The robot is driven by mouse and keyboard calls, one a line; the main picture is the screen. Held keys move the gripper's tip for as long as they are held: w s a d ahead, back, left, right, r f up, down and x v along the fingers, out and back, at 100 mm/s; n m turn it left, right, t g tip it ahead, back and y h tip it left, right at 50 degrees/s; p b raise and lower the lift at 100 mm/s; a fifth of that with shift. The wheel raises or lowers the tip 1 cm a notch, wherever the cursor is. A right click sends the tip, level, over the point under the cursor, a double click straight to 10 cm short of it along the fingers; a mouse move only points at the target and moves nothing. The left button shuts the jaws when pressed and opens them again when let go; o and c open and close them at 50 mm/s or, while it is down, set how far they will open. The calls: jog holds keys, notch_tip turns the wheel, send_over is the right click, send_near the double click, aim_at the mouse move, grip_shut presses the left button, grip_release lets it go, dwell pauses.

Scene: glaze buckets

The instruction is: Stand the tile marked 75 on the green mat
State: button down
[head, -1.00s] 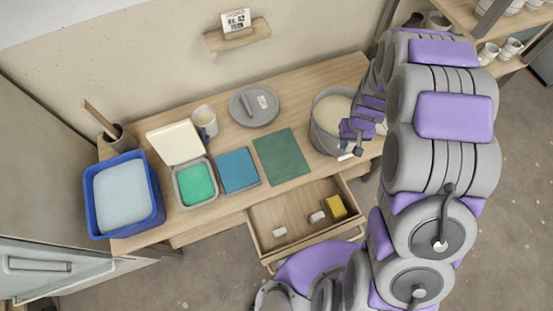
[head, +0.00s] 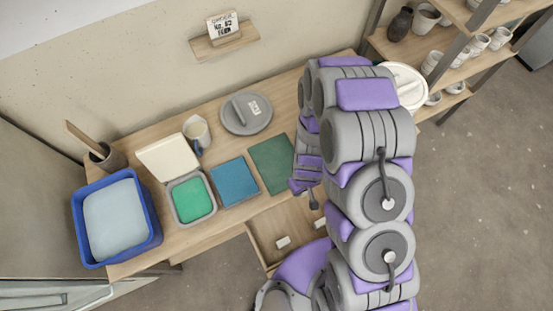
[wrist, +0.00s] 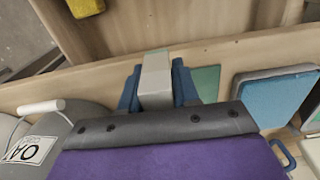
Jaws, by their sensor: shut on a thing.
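My gripper (wrist: 157,90) is shut on a pale grey-white block-like tile (wrist: 156,68) in the wrist view; no number on it can be read. In the head view my arm hides the held tile, and the wrist end is by the right side of the green mat (head: 271,164). The mat lies flat on the table, bare where it shows. Part of it also appears just right of my fingers in the wrist view (wrist: 208,82).
A blue square (head: 234,181) lies left of the mat, beside an open container with green contents (head: 191,200). A grey lid (head: 246,114) and a mug (head: 196,131) stand behind. A labelled bucket (wrist: 25,150) is at the wrist view's left. The drawer (head: 262,245) juts out in front.

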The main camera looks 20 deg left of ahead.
jog(key=shift+s+a+f, duration=0.2)
jog(key=shift+a+f, duration=0.05)
jog(key=shift+a, duration=0.05)
jog(key=b, duration=0.3)
send_over(279, 163)
jog(key=shift+a+f, duration=0.25)
jog(key=shift+f, duration=0.5)
jog(key=shift+d+f, duration=0.25)
jog(key=shift+f, duration=0.1)
notch_tip(279, 163, down, 2)
jog(key=shift+d+f+b, duration=0.1)
jog(key=shift+f+b, duration=0.1)
jog(key=shift+b, duration=0.35)
jog(key=shift+f, duration=0.25)
jog(key=shift+a, duration=0.3)
jog(key=c, duration=1.1)
grip_release()
jog(key=shift+r, duration=0.1)
jog(key=shift+o, duration=1.4)
jog(key=shift+d, duration=0.1)
